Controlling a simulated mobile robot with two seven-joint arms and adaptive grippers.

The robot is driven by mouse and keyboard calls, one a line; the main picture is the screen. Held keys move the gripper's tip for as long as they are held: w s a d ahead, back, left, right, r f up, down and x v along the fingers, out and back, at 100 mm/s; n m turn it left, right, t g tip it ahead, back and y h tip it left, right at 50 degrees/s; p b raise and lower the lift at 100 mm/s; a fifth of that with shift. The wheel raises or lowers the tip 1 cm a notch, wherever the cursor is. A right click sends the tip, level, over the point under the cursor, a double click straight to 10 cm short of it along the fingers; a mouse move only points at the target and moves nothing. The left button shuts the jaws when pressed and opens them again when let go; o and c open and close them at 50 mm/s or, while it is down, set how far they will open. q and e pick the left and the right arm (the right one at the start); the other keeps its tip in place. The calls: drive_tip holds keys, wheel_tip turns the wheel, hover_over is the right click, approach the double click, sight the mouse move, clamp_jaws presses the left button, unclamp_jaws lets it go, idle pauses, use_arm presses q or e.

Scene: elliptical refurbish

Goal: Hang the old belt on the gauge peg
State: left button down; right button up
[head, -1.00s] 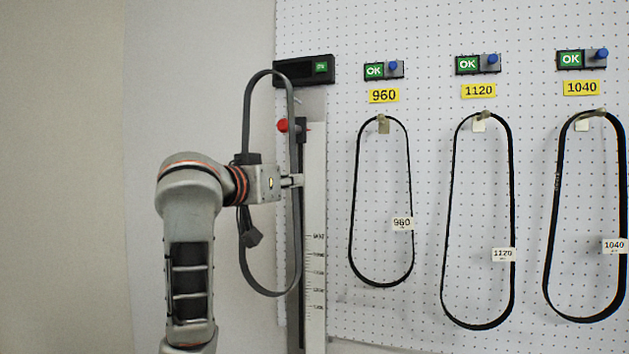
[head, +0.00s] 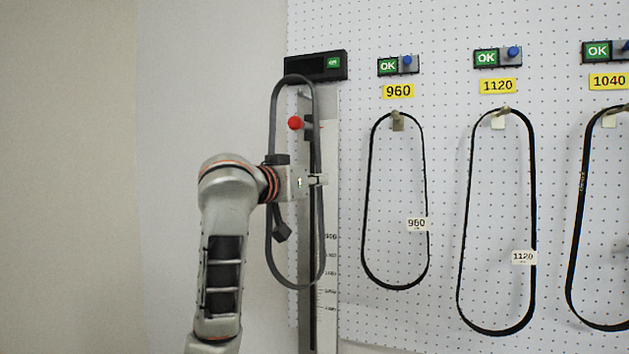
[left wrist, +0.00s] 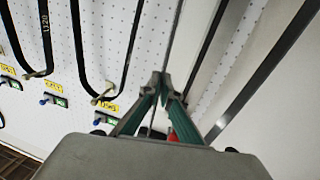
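The old belt (head: 272,130) is a grey upright loop in the head view, its top in front of the lower edge of the gauge's black display. My left gripper (head: 318,180) is at the belt's right side and looks shut on it; the belt hangs clear of the floor. In the left wrist view the fingertips (left wrist: 166,78) are together, and what is between them is hard to make out. The gauge has a ruler strip (head: 328,290) and a red knob (head: 295,123). My right gripper is not in view.
Black belts hang on pegs to the right, tagged 960 (head: 417,224) and 1120 (head: 523,257), with one under the 1040 label (head: 607,81). Green OK boxes (head: 398,65) sit above them. The plain wall at left is clear.

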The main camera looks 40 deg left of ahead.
use_arm(q)
drive_tip(key=w, duration=0.2)
drive_tip(key=w+a+f, duration=0.1)
drive_tip(key=w, duration=0.2)
drive_tip(key=w+f, duration=0.1)
drive_tip(key=w, duration=0.1)
drive_tip(key=shift+w+a+f, duration=0.1)
drive_tip(key=shift+w+a, duration=0.05)
drive_tip(key=shift+a, duration=0.2)
idle(0.6)
idle(0.7)
drive_tip(key=c, duration=2.2)
unclamp_jaws()
drive_tip(key=shift+f, duration=0.1)
